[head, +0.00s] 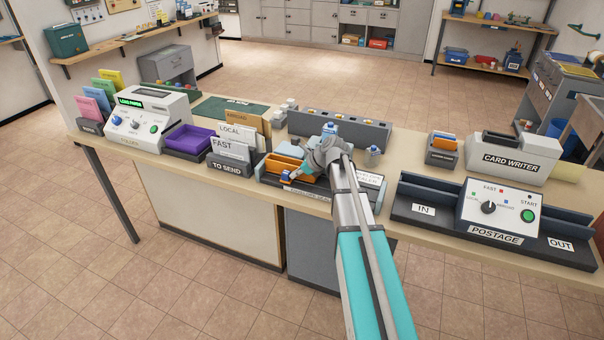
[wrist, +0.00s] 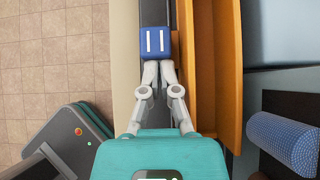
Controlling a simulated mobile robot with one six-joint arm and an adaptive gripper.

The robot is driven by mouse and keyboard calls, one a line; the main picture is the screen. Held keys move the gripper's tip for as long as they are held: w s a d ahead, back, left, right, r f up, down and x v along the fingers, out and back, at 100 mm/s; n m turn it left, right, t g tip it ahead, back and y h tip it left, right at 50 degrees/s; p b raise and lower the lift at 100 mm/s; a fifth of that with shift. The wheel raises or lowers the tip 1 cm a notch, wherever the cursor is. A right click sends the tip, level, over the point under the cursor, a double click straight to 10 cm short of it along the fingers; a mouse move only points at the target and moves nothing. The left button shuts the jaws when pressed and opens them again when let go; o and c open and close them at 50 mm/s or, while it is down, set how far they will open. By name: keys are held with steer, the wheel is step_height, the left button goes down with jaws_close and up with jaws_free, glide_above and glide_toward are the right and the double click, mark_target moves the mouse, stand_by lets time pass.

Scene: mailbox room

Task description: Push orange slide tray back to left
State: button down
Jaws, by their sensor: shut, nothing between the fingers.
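The orange slide tray (head: 281,161) sits in the grey machine in the middle of the counter, left of my arm. In the wrist view the orange tray (wrist: 205,70) runs lengthwise beside my fingers. A small blue block with two white stripes (wrist: 157,43) is at the tray's near edge; it also shows as a small blue piece in the head view (head: 286,176). My gripper (wrist: 159,64) is shut and empty, its fingertips right at the block's edge; contact is hard to tell. In the head view my gripper (head: 294,174) is low over the machine's front, right of the block.
A "TO SEND" sorter (head: 230,168) stands left of the machine, with a purple tray (head: 188,139) beyond it. The postage machine (head: 497,209) stands to the right. A blue roller (wrist: 283,140) shows right of the tray. The counter's front edge is close.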

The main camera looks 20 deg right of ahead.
steer(key=shift+w, duration=0.15)
steer(key=shift+s+d, duration=0.35)
steer(key=shift+d, duration=0.1)
steer(key=shift+s+d+r+p, duration=0.15)
steer(key=shift+s+d, duration=0.45)
steer(key=shift+s+d+r+p, duration=0.15)
steer(key=shift+s+d, duration=0.45)
steer(key=p+v, duration=0.6)
steer(key=v, duration=0.3)
steer(key=shift+s+d+r, duration=0.1)
steer(key=shift+d, duration=0.05)
